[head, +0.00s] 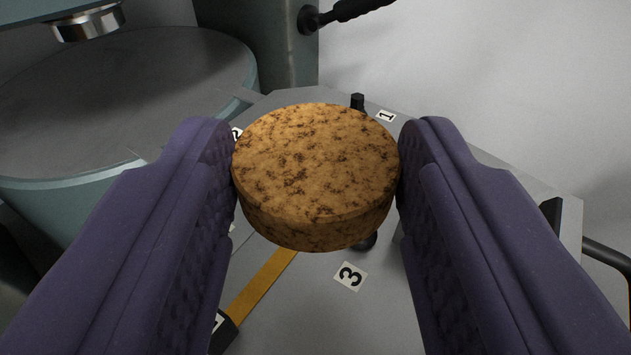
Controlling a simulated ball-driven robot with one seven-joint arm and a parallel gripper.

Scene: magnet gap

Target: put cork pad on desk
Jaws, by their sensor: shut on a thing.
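The cork pad (316,165) is a thick round disc of speckled brown cork in the middle of the head view. My gripper (316,170) has two purple padded fingers, one on each side of the pad, shut on its edges. The pad's top face is tilted toward the camera. Below and behind it is a grey desk-like surface (385,310) with numbered labels. The pad hides part of this surface, and I cannot tell the height between them.
A large round grey plate with a teal rim (130,100) stands at the left, under a metal cylinder (88,22). A label marked 3 (350,277), a yellow strip (262,287) and a dark knob (357,102) are on the grey surface. A dark handle (345,12) juts out above.

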